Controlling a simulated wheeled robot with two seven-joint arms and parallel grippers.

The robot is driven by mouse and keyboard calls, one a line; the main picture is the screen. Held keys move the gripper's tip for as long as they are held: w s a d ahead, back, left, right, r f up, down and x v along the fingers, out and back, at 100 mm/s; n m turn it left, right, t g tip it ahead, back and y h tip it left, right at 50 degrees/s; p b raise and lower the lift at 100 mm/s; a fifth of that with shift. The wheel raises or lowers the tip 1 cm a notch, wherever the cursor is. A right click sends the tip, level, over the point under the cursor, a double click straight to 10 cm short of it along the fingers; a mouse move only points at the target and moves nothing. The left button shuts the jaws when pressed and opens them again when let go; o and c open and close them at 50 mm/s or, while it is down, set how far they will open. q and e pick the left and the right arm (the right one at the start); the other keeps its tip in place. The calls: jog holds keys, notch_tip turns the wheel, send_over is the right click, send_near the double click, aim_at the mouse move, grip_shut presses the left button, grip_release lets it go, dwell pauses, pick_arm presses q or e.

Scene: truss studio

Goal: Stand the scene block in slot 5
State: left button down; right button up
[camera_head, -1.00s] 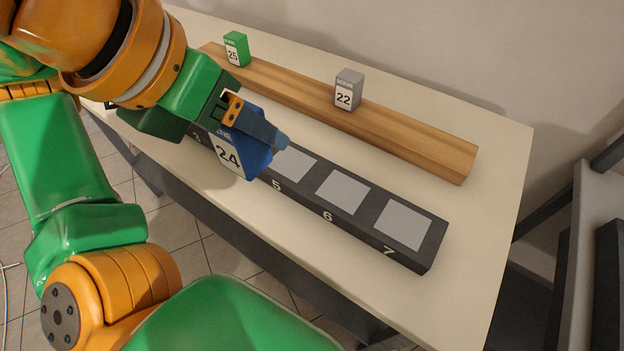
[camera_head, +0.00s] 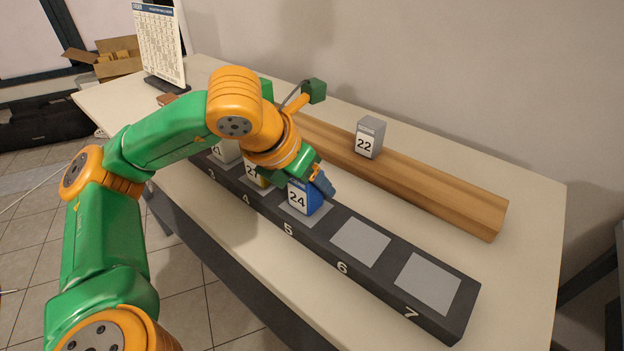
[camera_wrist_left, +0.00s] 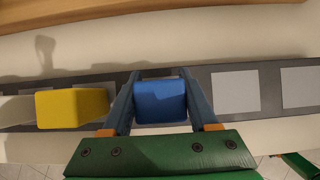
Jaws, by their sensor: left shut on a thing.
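The blue scene block (camera_head: 301,197), marked 24, is upright between the fingers of my left gripper (camera_head: 318,186) at slot 5. The grey pad of slot 5 (camera_head: 292,216) shows in front of and below it; I cannot tell whether the block touches the pad. In the left wrist view the blue block (camera_wrist_left: 160,101) fills the space between the two fingers of the left gripper (camera_wrist_left: 157,85), which is shut on it. The dark slot rack (camera_head: 377,279) carries the numbers 3 to 7 in sight. My right gripper is not in view.
A yellow block (camera_wrist_left: 72,107) and a white block (camera_head: 226,150) stand in slots 4 and 3. Slots 6 (camera_head: 360,241) and 7 (camera_head: 428,283) are empty. A grey block marked 22 (camera_head: 370,138) stands on the wooden beam (camera_head: 440,190) behind. A calendar-like board (camera_head: 160,43) stands far left.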

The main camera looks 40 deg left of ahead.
pick_arm(q)
jog(key=shift+d, duration=0.1)
jog(key=shift+s+f+b, duration=0.1)
jog(key=shift+f+b, duration=0.1)
jog(key=shift+b, duration=0.1)
jog(key=shift+c, duration=0.8)
grip_release()
jog(key=shift+r, duration=0.1)
jog(key=shift+r+p, duration=0.4)
jog(key=shift+p, duration=0.05)
jog(key=p+v, duration=0.2)
jog(key=v, duration=0.9)
jog(key=shift+s+r, duration=0.25)
